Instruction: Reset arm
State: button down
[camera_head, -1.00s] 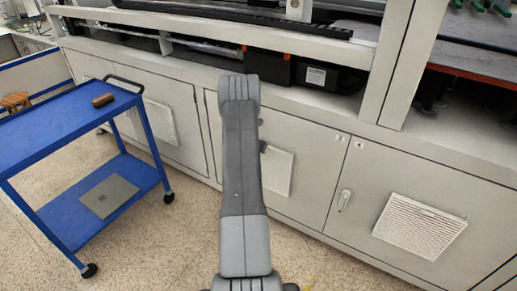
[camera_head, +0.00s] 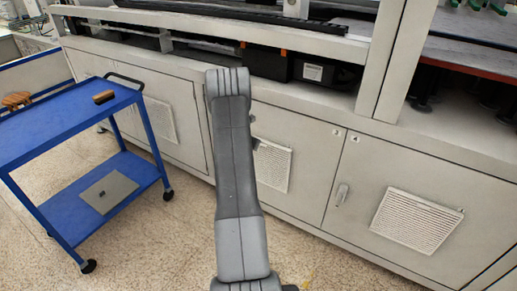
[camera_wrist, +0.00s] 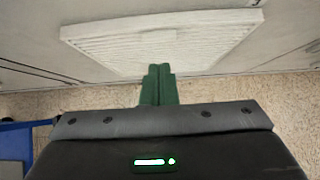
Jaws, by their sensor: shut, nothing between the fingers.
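My gripper (camera_wrist: 159,84) shows in the wrist view as two green fingers side by side, closed together with nothing between them. It points toward a white louvred vent (camera_wrist: 165,40) on a cabinet front, with speckled floor below. In the head view my grey arm stands in the middle, in front of the cabinets, and hides the gripper.
A blue cart (camera_head: 75,122) stands at the left, with a brown brush-like object (camera_head: 104,97) on top and a grey flat panel (camera_head: 108,192) on its lower shelf. White cabinets (camera_head: 305,165) under the gantry run behind my arm. Speckled floor (camera_head: 150,250) is open between them.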

notch_tip(320, 180, up, 8)
jog(key=s+a, duration=0.1)
jog(key=shift+p, duration=0.4)
jog(key=shift+a+f, duration=0.1)
jog(key=shift+f, duration=0.05)
